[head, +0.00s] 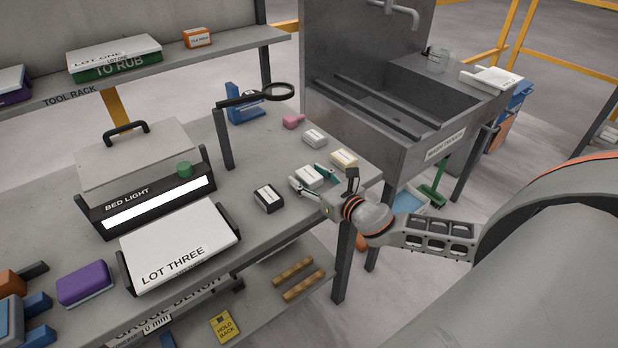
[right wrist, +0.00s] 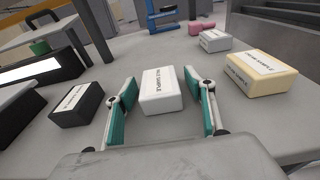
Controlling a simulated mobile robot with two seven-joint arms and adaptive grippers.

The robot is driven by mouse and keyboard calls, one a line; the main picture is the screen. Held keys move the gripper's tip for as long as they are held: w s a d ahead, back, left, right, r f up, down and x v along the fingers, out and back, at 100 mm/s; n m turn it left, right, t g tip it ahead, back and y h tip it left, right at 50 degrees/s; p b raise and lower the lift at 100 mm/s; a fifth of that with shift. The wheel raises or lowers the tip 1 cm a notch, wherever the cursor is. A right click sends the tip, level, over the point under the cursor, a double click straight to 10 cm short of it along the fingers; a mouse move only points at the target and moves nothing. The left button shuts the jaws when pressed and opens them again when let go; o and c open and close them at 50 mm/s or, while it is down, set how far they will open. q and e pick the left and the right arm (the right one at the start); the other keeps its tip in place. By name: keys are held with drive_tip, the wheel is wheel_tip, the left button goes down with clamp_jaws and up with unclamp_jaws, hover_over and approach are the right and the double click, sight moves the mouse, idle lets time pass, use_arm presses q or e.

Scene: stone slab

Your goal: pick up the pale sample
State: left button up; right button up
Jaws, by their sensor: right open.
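The white block, which looks like the pale sample (right wrist: 161,92), lies on the grey bench. Its label is only partly legible; it also shows in the head view (head: 309,176). My right gripper (right wrist: 162,86) is open, with its two teal-padded fingers on either side of this block. Small gaps show between the pads and the block's sides in the right wrist view. In the head view my right gripper (head: 313,182) is low over the bench near its right front edge. My left gripper is not in view.
A black block (right wrist: 77,104) lies left of the gripper, a cream block (right wrist: 261,75) right, and a grey block (right wrist: 215,41) behind. A pink object (head: 293,121) and a magnifier (head: 268,93) stand farther back. The sink (head: 400,100) adjoins at right.

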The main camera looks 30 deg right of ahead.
drive_tip(key=c, duration=1.4)
